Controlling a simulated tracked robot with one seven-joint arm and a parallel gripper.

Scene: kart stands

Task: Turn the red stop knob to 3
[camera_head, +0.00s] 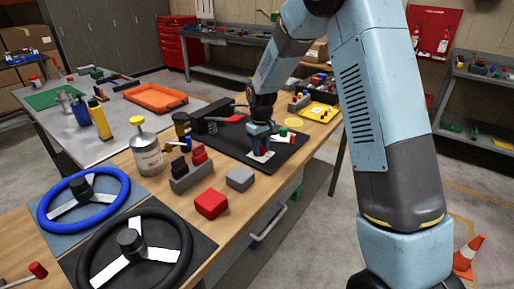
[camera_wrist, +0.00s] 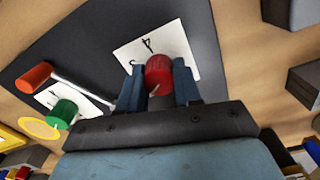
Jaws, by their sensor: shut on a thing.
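The red stop knob (camera_wrist: 158,77) sits on a white numbered card (camera_wrist: 135,50) on a dark panel (camera_wrist: 95,30) in the wrist view. A 4 shows on the card beyond the knob, with another mark to its left; the rest of the card is hidden. My gripper (camera_wrist: 157,88) is shut on the red knob, one blue finger on each side. In the head view my gripper (camera_head: 262,140) points down at the card on the black panel (camera_head: 225,138), and its fingers hide most of the knob.
A green knob (camera_wrist: 63,112) and a lever with a red-orange grip (camera_wrist: 35,77) are left of my gripper in the wrist view. In the head view, a red block (camera_head: 211,204), a grey block (camera_head: 240,178), steering wheels (camera_head: 84,198) and a tin (camera_head: 146,155) share the bench.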

